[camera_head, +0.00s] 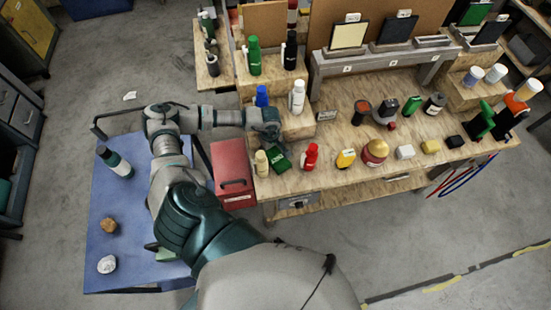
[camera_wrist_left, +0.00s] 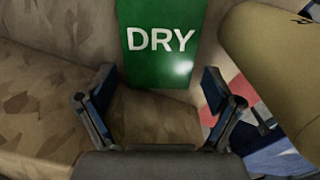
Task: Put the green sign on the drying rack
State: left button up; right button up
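A green sign (camera_wrist_left: 161,40) with white "DRY" lettering lies ahead of my left gripper (camera_wrist_left: 158,90) in the wrist view. The gripper's two fingers are wide apart, with bare wood between them and the sign's near edge just beyond. In the head view the green sign (camera_head: 279,160) is at the bench's front left, just below my left gripper (camera_head: 272,140). A grey rack (camera_head: 385,58) with upright panels stands at the back of the bench; I cannot tell for sure that it is the drying rack. My right gripper is not in view.
A cream bottle (camera_head: 261,163) and a red bottle (camera_head: 310,157) flank the sign closely. A blue-capped bottle (camera_head: 262,96) and a white bottle (camera_head: 297,96) stand behind. A red box (camera_head: 234,165) is left of the bench. Another green panel (camera_head: 481,120) stands far right.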

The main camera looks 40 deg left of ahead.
pick_arm(q)
jog(key=shift+a, duration=0.2)
jog(key=c, duration=0.4)
jog(key=shift+d, duration=0.1)
jog(key=c, duration=0.3)
jog(key=shift+d, duration=0.45)
jog(key=shift+c, duration=0.5)
jog(key=shift+r, duration=0.65)
notch_tip(320, 180, up, 10)
notch_tip(320, 180, up, 7)
jog(key=b, duration=0.1)
send_over(271, 152)
jog(key=shift+d+f, duration=0.1)
jog(key=shift+f, duration=0.05)
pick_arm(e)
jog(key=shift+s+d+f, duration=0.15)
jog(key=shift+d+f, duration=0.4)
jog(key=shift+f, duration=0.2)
